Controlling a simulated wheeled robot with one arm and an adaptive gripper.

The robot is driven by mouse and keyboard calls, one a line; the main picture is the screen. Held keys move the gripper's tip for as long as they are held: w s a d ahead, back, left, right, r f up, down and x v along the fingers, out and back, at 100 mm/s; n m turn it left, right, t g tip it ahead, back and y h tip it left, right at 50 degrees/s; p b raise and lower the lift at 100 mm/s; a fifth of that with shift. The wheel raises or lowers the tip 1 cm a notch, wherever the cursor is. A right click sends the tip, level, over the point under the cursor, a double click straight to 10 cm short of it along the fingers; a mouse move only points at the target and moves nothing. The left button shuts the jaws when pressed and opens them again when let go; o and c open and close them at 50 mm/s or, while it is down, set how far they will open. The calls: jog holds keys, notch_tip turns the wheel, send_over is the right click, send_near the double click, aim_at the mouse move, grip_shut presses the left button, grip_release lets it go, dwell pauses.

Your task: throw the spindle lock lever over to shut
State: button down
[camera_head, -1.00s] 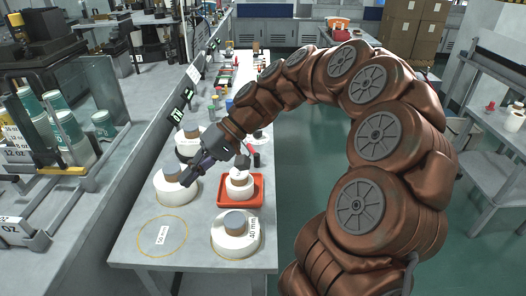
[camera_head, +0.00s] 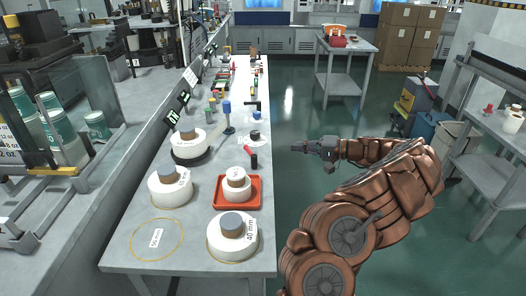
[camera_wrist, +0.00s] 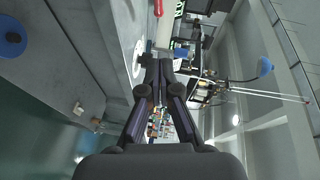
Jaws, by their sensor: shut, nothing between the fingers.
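A pale arm runs between the post's foot and the unit. Whether the lever is locked I cannot tell. My gripper (camera_head: 294,148) is out over the aisle, right of the bench edge and apart from the lever. In the wrist view my gripper (camera_wrist: 160,66) has its fingers together, with nothing between them.
A red tray (camera_head: 224,205) holds stacked white rings. White rings with grey cores (camera_head: 171,188) (camera_head: 232,246) stand near the front, beside an empty marked circle (camera_head: 157,240). A red-tipped black handle (camera_head: 253,160) is by the right edge. The aisle floor (camera_head: 300,100) is clear.

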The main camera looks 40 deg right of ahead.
jog(key=p+x, duration=0.2)
jog(key=x, duration=0.8)
jog(key=shift+a, duration=0.15)
jog(key=shift+w+a+f+p, duration=0.15)
jog(key=shift+a+f+p, duration=0.1)
jog(key=shift+a, duration=0.55)
jog(key=shift+w+a+f+p, duration=0.15)
jog(key=shift+a+f+p, duration=0.05)
jog(key=shift+a, duration=0.6)
